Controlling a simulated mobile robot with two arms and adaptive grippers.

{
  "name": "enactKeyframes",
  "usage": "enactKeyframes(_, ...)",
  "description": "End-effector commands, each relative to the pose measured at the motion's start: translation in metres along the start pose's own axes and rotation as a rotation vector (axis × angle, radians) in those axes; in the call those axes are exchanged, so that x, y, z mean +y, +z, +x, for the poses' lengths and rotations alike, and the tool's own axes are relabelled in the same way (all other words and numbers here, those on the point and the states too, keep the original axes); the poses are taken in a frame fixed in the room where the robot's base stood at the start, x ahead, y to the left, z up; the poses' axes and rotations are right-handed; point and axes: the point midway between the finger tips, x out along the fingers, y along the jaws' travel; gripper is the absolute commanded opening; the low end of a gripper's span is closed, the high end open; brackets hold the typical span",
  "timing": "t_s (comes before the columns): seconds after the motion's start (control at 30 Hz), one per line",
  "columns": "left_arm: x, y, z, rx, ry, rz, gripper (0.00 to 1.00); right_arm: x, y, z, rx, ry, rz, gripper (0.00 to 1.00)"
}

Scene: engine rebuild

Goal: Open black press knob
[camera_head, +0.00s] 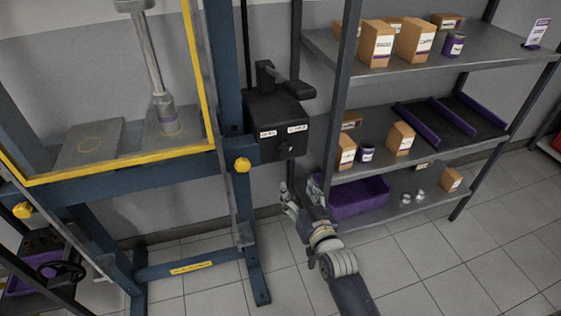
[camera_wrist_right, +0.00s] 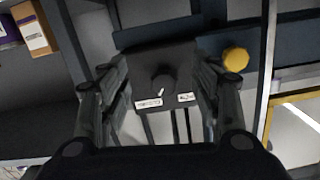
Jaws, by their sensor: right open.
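The black press knob (camera_head: 285,148) is on the front of a black box (camera_head: 270,110) fixed to the right post of the blue press (camera_head: 225,70). Two white labels sit above the knob in the head view. In the right wrist view the knob (camera_wrist_right: 161,83) shows a white pointer mark and lies ahead, between my fingers. My right gripper (camera_head: 298,190) is open and empty, below and in front of the box, apart from the knob. The right wrist view also shows its open fingers (camera_wrist_right: 158,100). My left gripper is not in view.
Yellow knobs (camera_head: 242,165) sit on the press frame, one close left of the box. A metal shelf (camera_head: 430,60) with cartons and a purple bin (camera_head: 350,197) stands close to the right of my gripper. The tiled floor (camera_head: 420,270) in front is clear.

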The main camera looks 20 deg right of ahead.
Motion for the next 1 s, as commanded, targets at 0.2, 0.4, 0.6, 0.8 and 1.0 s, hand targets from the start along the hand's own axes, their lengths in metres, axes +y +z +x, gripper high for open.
enactKeyframes(0.2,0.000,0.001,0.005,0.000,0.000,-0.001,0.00,0.000,-0.051,0.001,0.106,0.002,0.012,0.58)
enactKeyframes(0.4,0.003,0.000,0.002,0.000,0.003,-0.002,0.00,0.000,-0.055,0.022,0.108,0.002,0.013,0.58)
enactKeyframes(0.6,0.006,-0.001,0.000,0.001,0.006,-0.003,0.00,0.000,-0.059,0.059,0.107,0.002,0.013,0.58)
enactKeyframes(0.8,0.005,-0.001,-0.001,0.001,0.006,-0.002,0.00,0.000,-0.061,0.089,0.106,0.002,0.013,0.58)
enactKeyframes(1.0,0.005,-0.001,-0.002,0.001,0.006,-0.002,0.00,0.001,-0.061,0.103,0.104,0.002,0.012,0.58)
